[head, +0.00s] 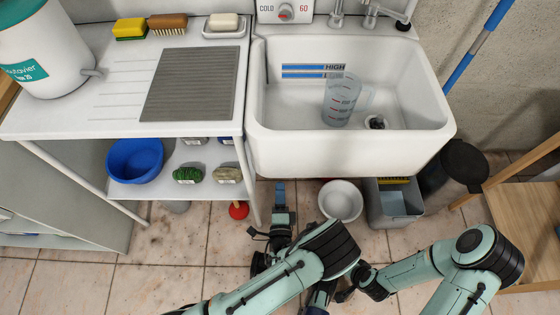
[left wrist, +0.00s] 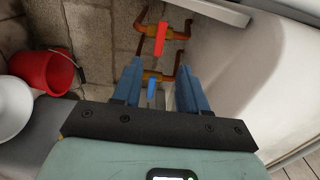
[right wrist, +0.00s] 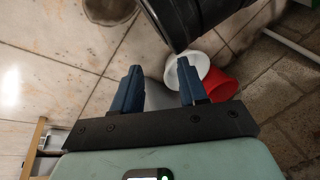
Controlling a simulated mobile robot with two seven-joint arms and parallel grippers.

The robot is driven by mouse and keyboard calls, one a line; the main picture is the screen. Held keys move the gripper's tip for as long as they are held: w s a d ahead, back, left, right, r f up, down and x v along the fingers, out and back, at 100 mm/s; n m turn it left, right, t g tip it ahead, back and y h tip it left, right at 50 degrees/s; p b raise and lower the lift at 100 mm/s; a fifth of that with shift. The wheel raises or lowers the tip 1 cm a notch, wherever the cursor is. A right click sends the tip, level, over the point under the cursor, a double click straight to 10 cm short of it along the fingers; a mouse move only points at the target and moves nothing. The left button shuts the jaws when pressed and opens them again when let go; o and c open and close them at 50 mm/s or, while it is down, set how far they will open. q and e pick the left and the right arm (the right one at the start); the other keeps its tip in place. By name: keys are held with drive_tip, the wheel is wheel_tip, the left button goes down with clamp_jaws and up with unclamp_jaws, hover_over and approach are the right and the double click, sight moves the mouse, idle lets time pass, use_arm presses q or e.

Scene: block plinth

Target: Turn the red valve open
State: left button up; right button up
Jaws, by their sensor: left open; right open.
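The red valve handle (left wrist: 161,38) shows in the left wrist view, upright in the picture on copper pipework under the sink. A blue valve handle (left wrist: 152,88) sits on a nearer pipe, seen between my left fingers. My left gripper (left wrist: 160,80) is open and empty, with the red handle beyond its fingertips and apart from them. In the head view the left gripper (head: 281,195) reaches under the sink's front edge; both valves are hidden there. My right gripper (right wrist: 160,72) is open and empty, low over the floor, away from the valves.
The white sink (head: 350,152) overhangs the left gripper. A red bucket (left wrist: 45,72) stands left of the pipes in the left wrist view. A white bowl (head: 341,200), grey caddy (head: 393,208) and black bin (head: 460,170) crowd the right.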

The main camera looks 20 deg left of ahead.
use_arm(q)
drive_tip(key=shift+b+x, duration=1.25)
drive_tip(key=shift+x, duration=4.95)
use_arm(e)
drive_tip(key=s+d+f+g, duration=0.1)
drive_tip(key=s+f, duration=0.3)
drive_tip(key=shift+f+g, duration=0.3)
use_arm(q)
drive_tip(key=shift+a, duration=0.1)
use_arm(e)
drive_tip(key=shift+s, duration=0.1)
use_arm(q)
clamp_jaws()
